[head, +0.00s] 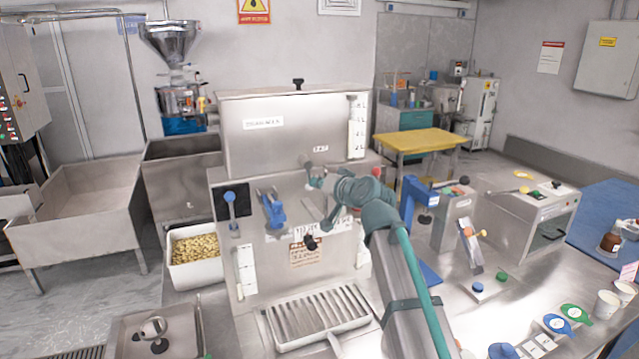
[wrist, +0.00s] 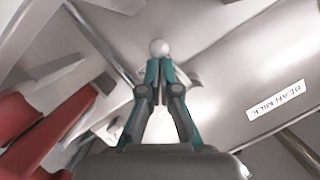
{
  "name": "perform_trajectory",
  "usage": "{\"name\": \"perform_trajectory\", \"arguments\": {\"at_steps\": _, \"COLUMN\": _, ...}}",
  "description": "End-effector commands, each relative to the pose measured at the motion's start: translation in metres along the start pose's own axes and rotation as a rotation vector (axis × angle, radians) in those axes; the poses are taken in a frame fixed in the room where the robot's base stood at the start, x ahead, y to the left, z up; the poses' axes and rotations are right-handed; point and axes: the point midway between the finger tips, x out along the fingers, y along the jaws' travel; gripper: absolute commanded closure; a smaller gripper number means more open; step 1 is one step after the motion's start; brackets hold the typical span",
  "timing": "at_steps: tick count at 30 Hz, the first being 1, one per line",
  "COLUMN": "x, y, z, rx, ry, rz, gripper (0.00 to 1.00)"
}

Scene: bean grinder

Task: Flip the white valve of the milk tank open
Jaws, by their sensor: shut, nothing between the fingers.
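The milk tank (head: 285,143) is the steel box at the centre of the head view, with a text label on its front. In the wrist view its steel surface (wrist: 232,75) bears a "BEAN MILK" label. A white ball-shaped knob, apparently the end of the white valve (wrist: 160,47), shows right at my fingertips; I cannot tell whether it touches them. My gripper (wrist: 160,66) is shut and empty. In the head view my gripper (head: 316,183) is at the tank's lower front, and my wrist hides part of that area. The valve's lever is largely hidden by my fingers.
Below the tank are a blue lever (head: 272,210), a black knob (head: 311,242) and a slatted drip tray (head: 320,318). A blue bracket (head: 412,200) stands close right of my arm. A red part (wrist: 60,125) is at the left of the wrist view.

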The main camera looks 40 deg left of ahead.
Motion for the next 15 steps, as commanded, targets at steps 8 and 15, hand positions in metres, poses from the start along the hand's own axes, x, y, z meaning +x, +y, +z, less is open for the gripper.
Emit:
{"name": "perform_trajectory", "arguments": {"at_steps": 8, "x": 0.0076, "y": -0.0024, "z": 0.0108, "rx": -0.001, "ry": 0.000, "rz": -0.001, "gripper": 1.00}}
{"name": "perform_trajectory", "arguments": {"at_steps": 15, "x": 0.0077, "y": -0.0037, "z": 0.0099, "rx": 0.000, "ry": -0.002, "rz": 0.000, "gripper": 1.00}}
